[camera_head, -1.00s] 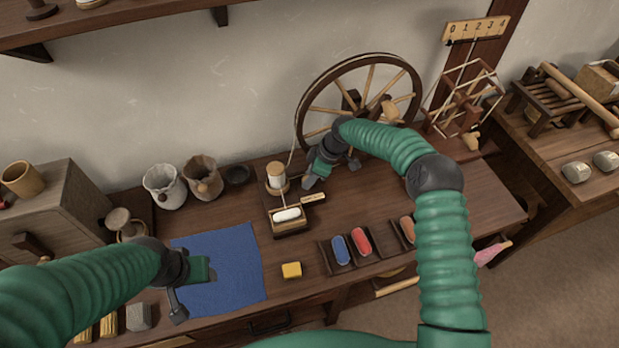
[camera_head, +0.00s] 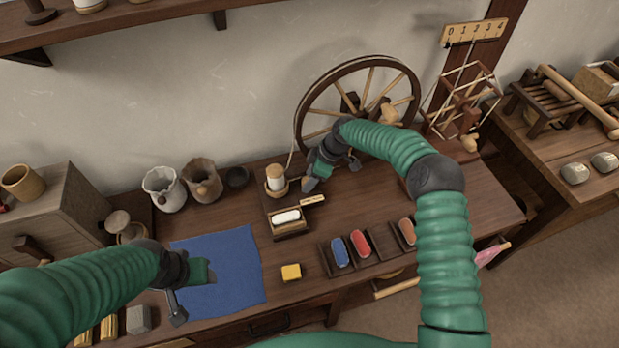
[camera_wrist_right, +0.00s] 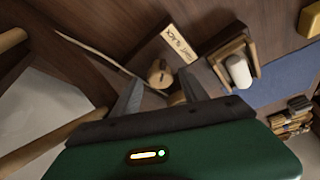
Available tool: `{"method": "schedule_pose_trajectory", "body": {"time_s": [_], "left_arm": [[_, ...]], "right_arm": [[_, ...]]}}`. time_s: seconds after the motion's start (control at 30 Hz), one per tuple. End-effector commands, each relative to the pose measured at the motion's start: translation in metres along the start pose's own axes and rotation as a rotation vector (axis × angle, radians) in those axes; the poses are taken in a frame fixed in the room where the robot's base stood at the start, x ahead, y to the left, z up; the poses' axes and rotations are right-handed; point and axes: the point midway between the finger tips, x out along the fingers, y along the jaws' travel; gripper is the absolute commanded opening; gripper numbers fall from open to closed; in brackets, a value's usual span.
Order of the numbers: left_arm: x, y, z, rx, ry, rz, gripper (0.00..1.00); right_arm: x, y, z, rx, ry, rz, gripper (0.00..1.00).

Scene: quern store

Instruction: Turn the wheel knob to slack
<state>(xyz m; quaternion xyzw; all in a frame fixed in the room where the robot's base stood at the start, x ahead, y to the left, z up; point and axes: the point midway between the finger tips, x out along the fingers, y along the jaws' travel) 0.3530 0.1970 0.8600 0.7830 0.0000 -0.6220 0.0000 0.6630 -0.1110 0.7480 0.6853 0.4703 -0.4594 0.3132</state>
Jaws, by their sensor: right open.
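The spinning wheel (camera_head: 359,62) stands at the back of the bench. My right gripper (camera_head: 332,175) is in front of it, open and pointing down towards the bench. A small turned wooden knob (camera_wrist_right: 159,74) shows between its spread fingers (camera_wrist_right: 160,95) in the right wrist view; contact cannot be told. In the head view my gripper hides the knob. A pale label plate (camera_head: 312,200) lies beside it; its lettering, partly readable as "SLACK", shows in the right wrist view (camera_wrist_right: 181,41). My left gripper (camera_head: 195,293) is open and empty over the blue cloth (camera_head: 235,255).
A bobbin on a stand (camera_head: 276,178) and a small tray with a white roll (camera_head: 287,217) are left of my right gripper. Wooden trays with coloured rolls (camera_head: 361,243) and a yellow block (camera_head: 291,272) lie nearer. A yarn winder (camera_head: 467,100) stands right.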

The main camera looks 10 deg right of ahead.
Motion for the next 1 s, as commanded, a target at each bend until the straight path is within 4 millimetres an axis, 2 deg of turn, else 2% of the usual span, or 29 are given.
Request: {"method": "schedule_pose_trajectory", "body": {"time_s": [0.03, 0.3, 0.5, 0.67, 1.0], "left_arm": [[-0.013, 0.0, -0.003, 0.0, 0.0, 0.0, 0.54], [-0.069, 0.0, -0.017, 0.0, 0.001, 0.0, 0.54], [-0.098, 0.0, -0.023, 0.0, 0.001, 0.0, 0.54], [-0.106, 0.0, -0.025, 0.0, 0.0, 0.0, 0.54], [-0.104, 0.0, -0.025, 0.0, 0.0, 0.0, 0.54]], "right_arm": [[-0.018, 0.002, -0.003, 0.001, 0.001, 0.006, 0.54], [-0.1, 0.002, -0.004, 0.002, 0.0, 0.005, 0.54], [-0.145, 0.002, -0.002, 0.002, 0.0, 0.003, 0.54], [-0.16, 0.002, 0.0, 0.002, 0.0, 0.001, 0.54], [-0.158, 0.001, 0.002, 0.003, -0.001, 0.003, 0.55]]}}
